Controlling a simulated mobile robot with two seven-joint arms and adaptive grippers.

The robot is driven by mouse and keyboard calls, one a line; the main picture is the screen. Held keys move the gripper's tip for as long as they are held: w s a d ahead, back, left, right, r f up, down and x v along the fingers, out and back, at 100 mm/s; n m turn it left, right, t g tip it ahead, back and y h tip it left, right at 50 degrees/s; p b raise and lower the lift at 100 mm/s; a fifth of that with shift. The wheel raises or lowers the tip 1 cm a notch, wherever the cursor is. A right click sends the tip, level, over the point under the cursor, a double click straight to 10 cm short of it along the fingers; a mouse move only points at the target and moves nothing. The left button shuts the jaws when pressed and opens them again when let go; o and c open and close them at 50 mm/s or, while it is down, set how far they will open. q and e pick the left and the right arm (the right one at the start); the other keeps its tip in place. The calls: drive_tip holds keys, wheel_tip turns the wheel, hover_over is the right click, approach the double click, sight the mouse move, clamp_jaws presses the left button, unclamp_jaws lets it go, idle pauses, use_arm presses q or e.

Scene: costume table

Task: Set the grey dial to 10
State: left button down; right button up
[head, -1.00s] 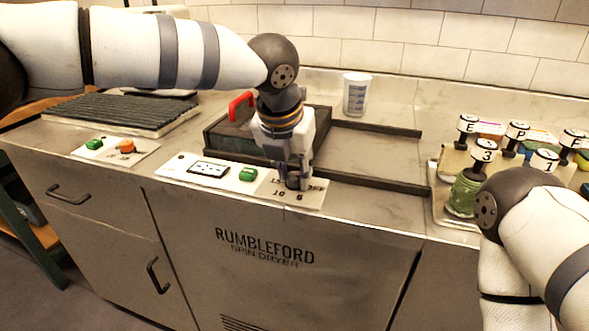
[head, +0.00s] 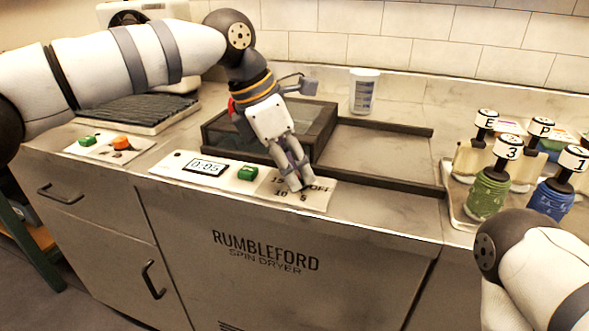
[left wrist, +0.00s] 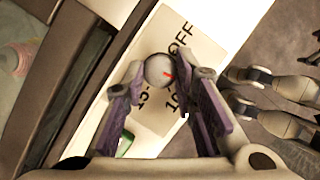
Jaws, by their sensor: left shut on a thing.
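The grey dial (left wrist: 158,70) is a round knob with a short red mark, on a pale label plate (head: 318,199) printed OFF, 5, 10 and 15. In the left wrist view the red mark points right, between the OFF and 10 prints; the 5 print is hidden there. My left gripper (head: 297,180) is shut on the dial, with a finger on either side of it. The fingers mostly cover the dial in the head view. The display (head: 206,167) left of the dial reads 0:05. My right gripper is out of view.
A green button (head: 247,173) sits between the display and the dial. A dark-framed lid (head: 312,122) with a red handle is behind my gripper. Several lettered and numbered jars, including a green one (head: 489,192), stand at right.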

use_arm(q)
drive_tip(key=m, duration=0.1)
drive_tip(key=m+g+b, duration=0.1)
drive_tip(key=m, duration=0.2)
drive_tip(key=shift+w+f+g+b, duration=0.15)
drive_tip(key=shift+f+g+b, duration=0.15)
drive_tip(key=shift+g, duration=0.1)
drive_tip(key=shift+r+m+g+b, duration=0.1)
drive_tip(key=shift+m+g+b, duration=0.6)
drive_tip(key=shift+m, duration=1.4)
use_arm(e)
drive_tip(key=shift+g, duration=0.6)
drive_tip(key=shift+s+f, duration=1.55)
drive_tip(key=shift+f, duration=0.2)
use_arm(q)
drive_tip(key=shift+w, duration=0.1)
drive_tip(key=c, duration=1.3)
unclamp_jaws()
drive_tip(key=shift+r, duration=0.1)
drive_tip(key=shift+r, duration=0.1)
